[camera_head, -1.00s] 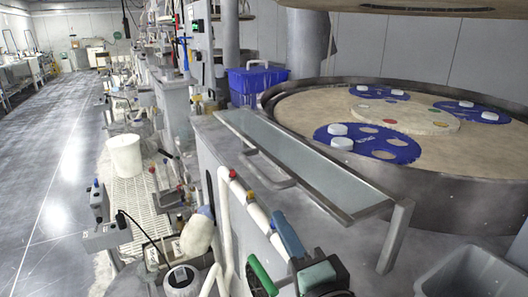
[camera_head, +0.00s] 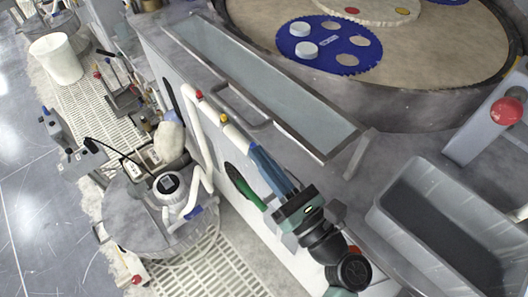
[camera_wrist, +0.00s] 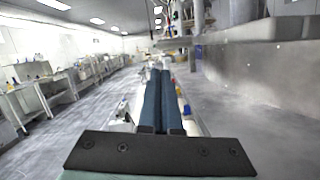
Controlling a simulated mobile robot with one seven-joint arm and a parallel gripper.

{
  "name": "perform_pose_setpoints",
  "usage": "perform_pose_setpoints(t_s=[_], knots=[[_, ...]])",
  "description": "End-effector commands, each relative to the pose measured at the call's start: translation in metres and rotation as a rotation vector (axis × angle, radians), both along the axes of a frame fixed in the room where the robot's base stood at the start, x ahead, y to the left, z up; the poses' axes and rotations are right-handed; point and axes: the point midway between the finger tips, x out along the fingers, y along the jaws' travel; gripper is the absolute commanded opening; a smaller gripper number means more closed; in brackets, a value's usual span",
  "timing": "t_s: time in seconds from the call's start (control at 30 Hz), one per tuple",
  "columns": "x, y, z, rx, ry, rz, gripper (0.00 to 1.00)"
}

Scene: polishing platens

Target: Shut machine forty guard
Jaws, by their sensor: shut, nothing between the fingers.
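The guard (camera_head: 285,88), a long clear panel in a grey metal frame, lies nearly flat along the front of the round polishing machine. A bar handle (camera_head: 240,106) sticks out from its near long side. A post stands at its right end. I see no number forty. My gripper (camera_head: 254,150) has blue fingers and is in front of the guard's near side, right of the handle, apparently apart from it. In the wrist view the fingers (camera_wrist: 161,74) lie side by side, shut and empty. A grey bar (camera_wrist: 240,38) crosses above right there, possibly the guard's frame.
A blue disc (camera_head: 328,45) with white pucks lies on the platen (camera_head: 385,65). A grey bin (camera_head: 400,215) and a red knob (camera_head: 506,110) are at right. White pipes (camera_head: 200,150) and a green-handled item (camera_head: 243,183) are close beside my gripper. A white bucket (camera_head: 56,60) stands left.

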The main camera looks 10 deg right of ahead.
Motion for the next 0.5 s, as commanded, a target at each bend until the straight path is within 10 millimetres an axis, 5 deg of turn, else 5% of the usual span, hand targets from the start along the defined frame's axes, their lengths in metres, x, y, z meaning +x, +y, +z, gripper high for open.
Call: perform_pose_setpoints(t_s=[0.2,0.5], knots=[[0.035,0.019,0.012,-0.003,-0.001,0.004,0.0],[0.057,0.029,0.016,-0.004,0.0,0.001,0.0]])
